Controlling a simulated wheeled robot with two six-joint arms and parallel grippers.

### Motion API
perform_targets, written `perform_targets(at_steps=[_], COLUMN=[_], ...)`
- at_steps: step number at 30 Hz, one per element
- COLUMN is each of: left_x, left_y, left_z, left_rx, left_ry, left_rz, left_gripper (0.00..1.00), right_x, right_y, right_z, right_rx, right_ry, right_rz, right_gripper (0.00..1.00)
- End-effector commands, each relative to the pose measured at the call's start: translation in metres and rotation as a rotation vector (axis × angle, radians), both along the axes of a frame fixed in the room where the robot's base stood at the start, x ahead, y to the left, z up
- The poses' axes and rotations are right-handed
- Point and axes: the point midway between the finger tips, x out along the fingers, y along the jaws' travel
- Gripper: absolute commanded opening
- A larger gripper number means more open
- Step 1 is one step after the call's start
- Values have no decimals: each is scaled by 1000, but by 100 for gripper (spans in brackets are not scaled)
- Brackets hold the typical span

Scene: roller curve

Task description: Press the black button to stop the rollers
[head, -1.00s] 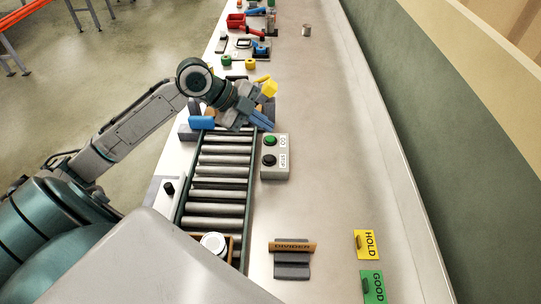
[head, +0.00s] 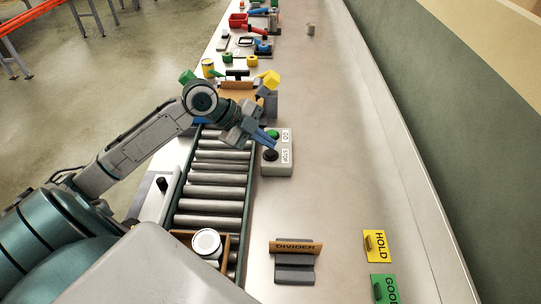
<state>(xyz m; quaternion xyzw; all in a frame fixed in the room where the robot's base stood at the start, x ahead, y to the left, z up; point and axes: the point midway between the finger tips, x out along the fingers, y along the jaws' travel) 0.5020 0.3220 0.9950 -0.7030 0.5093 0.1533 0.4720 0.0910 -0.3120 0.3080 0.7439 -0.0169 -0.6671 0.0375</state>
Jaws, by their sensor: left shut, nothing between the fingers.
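The control box (head: 277,168) is a grey block right of the rollers, with a green button (head: 273,134) labelled GO and a black button (head: 270,155) labelled STOP. My left gripper (head: 272,143) is shut and empty. Its blue fingertips are over the box beside the two buttons, close to the black one. I cannot tell whether they touch it. The rollers (head: 212,192) run below my left arm toward the front. My right gripper is not in view.
A wooden tray with a white-lidded jar (head: 206,243) sits at the near end of the rollers. The bench right of the box is clear.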

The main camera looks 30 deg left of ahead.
Motion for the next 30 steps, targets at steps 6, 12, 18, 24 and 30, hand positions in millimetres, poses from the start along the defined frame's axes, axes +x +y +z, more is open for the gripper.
perform_targets(at_steps=[6, 12, 18, 24, 30], left_x=[0, 0, 0, 0, 0], left_y=[0, 0, 0, 0, 0], left_z=[1, 1, 1, 1, 1], left_rx=[0, 0, 0, 0, 0], left_ry=[0, 0, 0, 0, 0], left_rz=[0, 0, 0, 0, 0], left_gripper=[0, 0, 0, 0, 0], right_x=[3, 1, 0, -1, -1], right_y=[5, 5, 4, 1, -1], right_z=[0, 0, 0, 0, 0], right_rx=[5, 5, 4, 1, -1], right_ry=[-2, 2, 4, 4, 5], right_rz=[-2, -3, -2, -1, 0], right_gripper=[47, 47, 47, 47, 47])
